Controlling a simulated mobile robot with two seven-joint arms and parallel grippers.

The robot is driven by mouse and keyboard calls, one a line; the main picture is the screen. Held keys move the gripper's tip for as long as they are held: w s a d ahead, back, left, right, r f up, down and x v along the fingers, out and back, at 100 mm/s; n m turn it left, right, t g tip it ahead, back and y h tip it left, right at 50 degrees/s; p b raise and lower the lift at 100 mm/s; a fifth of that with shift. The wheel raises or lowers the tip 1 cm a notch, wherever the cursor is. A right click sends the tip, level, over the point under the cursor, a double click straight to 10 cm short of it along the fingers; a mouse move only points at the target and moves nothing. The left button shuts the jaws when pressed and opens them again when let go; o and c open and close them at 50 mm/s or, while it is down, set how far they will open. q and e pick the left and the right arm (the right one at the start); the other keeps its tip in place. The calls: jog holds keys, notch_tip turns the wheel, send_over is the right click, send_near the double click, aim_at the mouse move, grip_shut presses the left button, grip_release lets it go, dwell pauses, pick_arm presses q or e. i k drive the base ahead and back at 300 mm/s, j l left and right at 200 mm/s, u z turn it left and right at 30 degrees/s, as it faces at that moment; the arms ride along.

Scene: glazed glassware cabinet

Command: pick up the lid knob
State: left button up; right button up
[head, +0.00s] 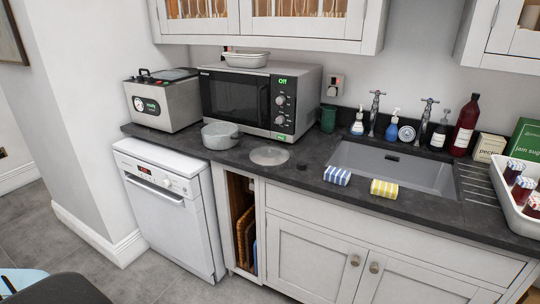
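A small dark round piece, which looks like the lid knob (302,166), lies on the dark worktop (300,185). It is hard to make out against the dark surface. A round, flat, pale lid (269,155) lies just to its left, apart from it, with no knob visible on it. A grey pot (221,135) stands open further left, in front of the microwave. Neither of my grippers shows in the head view.
A microwave (261,97) stands behind the pot and lid. Blue-striped (337,176) and yellow-striped (384,189) items lie right of the knob, in front of the sink (394,168). Bottles stand behind the sink; a white tray (517,205) holds jars at right.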

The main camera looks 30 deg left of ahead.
aim_at(302, 164)
jog(key=i+j+u, duration=0.15)
jog(key=i, duration=1.15)
